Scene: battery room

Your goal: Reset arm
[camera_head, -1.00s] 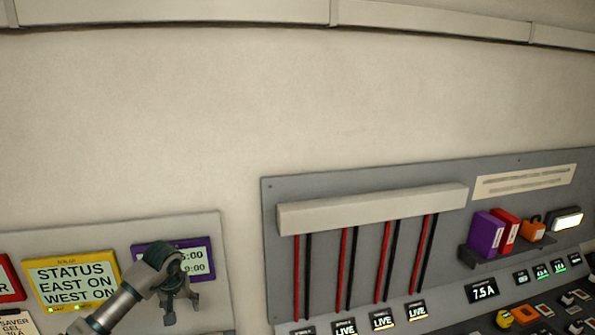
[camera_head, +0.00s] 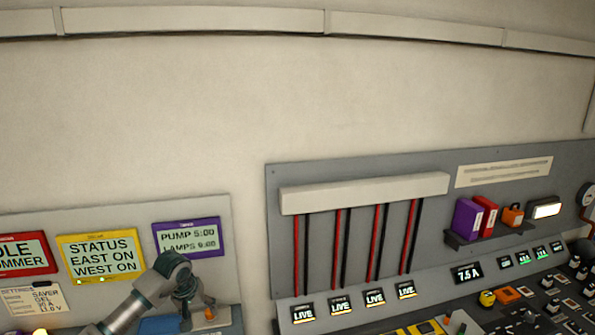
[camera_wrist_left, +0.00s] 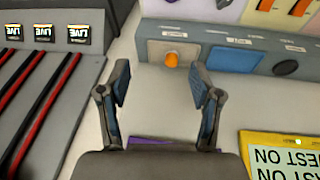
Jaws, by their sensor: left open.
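My left gripper (camera_head: 192,303) is in the lower left of the head view, in front of the left wall panel and below the purple-framed display (camera_head: 188,237). Its fingers are apart with nothing between them. In the left wrist view the open left gripper (camera_wrist_left: 160,85) shows from behind, its two fingers spread. An orange knob (camera_wrist_left: 171,59) on a grey panel shows beyond and between the fingertips. My right gripper is in neither view.
A yellow-framed status display (camera_head: 100,257) and a red-framed display (camera_head: 22,258) are on the left panel. The right panel carries red and black cables (camera_head: 378,240), several LIVE displays (camera_head: 374,297), binders (camera_head: 466,218) and a switch console (camera_head: 510,315). The upper wall is bare.

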